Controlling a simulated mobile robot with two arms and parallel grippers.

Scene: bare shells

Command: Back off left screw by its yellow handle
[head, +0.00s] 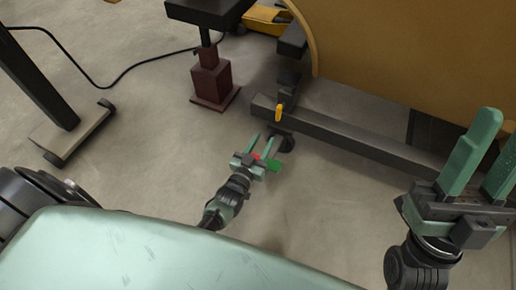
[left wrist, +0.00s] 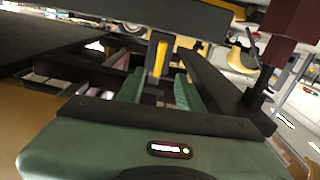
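The yellow handle (head: 279,112) hangs from a dark screw stand (head: 288,84) at the left end of a long dark beam. It also shows in the left wrist view (left wrist: 160,58), upright under a dark bar. My left gripper (head: 264,137) is open, its two green fingers pointing toward the handle from just in front of it. In the left wrist view (left wrist: 158,76) the handle lines up between the fingertips, and I see no contact. My right gripper (head: 499,128) is open and empty at the right edge, far from the handle.
The dark beam (head: 345,136) runs right below a large curved yellow-brown shell (head: 420,60). A dark round foot (head: 283,143) sits beside my left fingers. A maroon stand (head: 211,80) is at the back left. The floor between is clear.

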